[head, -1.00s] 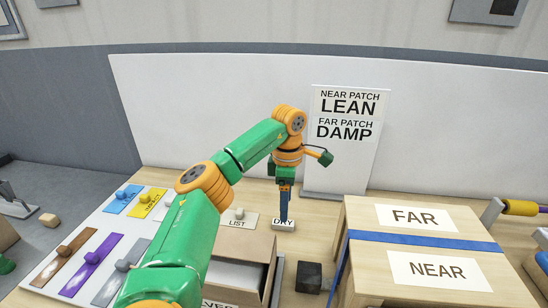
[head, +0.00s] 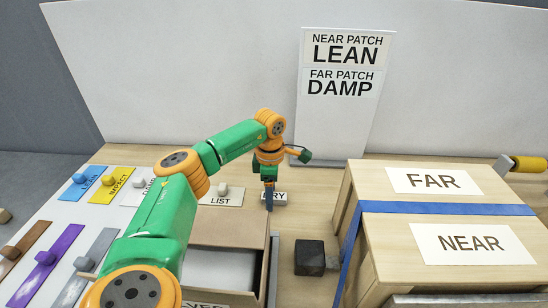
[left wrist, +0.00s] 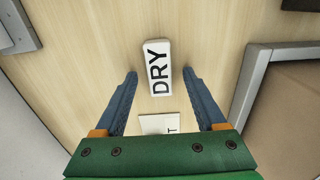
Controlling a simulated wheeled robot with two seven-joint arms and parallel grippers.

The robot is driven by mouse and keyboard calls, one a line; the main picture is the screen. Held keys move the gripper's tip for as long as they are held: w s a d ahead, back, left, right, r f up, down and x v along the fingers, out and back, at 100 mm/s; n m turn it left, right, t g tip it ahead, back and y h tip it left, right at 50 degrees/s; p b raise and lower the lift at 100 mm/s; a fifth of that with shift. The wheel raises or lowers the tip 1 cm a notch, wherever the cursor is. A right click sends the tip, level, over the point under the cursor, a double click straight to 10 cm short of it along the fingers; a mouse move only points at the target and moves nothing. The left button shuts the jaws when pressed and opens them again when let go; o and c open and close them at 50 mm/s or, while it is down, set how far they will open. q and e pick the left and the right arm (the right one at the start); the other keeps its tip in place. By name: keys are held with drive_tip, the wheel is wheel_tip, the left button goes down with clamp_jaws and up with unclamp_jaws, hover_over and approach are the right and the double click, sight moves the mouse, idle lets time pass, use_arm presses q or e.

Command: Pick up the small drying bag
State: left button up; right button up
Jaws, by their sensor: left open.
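The small drying bag is a white block-like packet marked DRY (head: 280,196) on the wooden table, behind the open box. In the left wrist view the bag (left wrist: 157,68) lies flat between and slightly beyond my left fingertips. My left gripper (head: 269,208) points down right at the bag and partly covers its left end in the head view. In the left wrist view the left gripper (left wrist: 160,75) is open, with one blue finger on each side of the bag and a gap to each. My right gripper is not in view.
A LIST card (head: 221,197) lies left of the bag. An open cardboard box (head: 228,232) stands in front of it. A black block (head: 309,258) and a wooden crate with FAR and NEAR patches (head: 356,186) stand to the right. A sign (head: 335,130) stands behind.

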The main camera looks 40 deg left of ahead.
use_arm(q)
clamp_jaws()
idle(0.3)
